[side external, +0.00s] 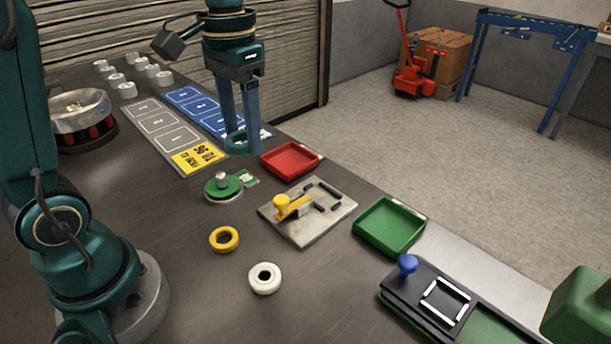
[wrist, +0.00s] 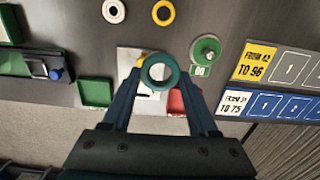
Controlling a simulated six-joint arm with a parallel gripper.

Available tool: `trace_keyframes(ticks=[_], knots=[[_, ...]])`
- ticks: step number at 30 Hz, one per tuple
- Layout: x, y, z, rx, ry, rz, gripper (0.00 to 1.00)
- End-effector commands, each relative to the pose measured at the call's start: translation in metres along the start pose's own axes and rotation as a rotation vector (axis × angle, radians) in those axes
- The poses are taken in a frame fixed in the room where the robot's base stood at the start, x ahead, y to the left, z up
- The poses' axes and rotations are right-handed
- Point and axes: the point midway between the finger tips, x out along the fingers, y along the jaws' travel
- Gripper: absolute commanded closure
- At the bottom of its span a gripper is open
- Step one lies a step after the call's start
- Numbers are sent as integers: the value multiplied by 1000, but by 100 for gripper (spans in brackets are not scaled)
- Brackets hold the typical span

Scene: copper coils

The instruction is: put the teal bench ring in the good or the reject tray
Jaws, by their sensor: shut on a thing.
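My gripper (side external: 240,146) is shut on the teal ring (side external: 236,142), which hangs between its fingertips over the bench, in front of the blue marked strip in the side view. In the wrist view the teal ring (wrist: 160,71) sits between the two fingers, with parts of the fixture plate and red tray behind it. The red tray (side external: 291,160) is empty and lies to the right of my gripper in the side view. The green tray (side external: 389,226) is empty and lies farther right and nearer. Which tray is good or reject is not readable.
A fixture plate with a yellow knob (side external: 307,212) lies between the trays. A green round post (side external: 222,186), a yellow ring (side external: 224,239) and a white ring (side external: 264,278) are nearby. A black fixture with a blue knob (side external: 425,300) stands at the front right. Numbered strips (side external: 165,127) lie behind.

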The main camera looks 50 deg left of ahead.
Motion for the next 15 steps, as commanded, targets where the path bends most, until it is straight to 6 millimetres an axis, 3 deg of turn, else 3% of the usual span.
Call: trace_keyframes(ticks=[5,15], knots=[[5,9,-20,-125,-24,14,100],[25,54,-85,-651,-88,96,100]])
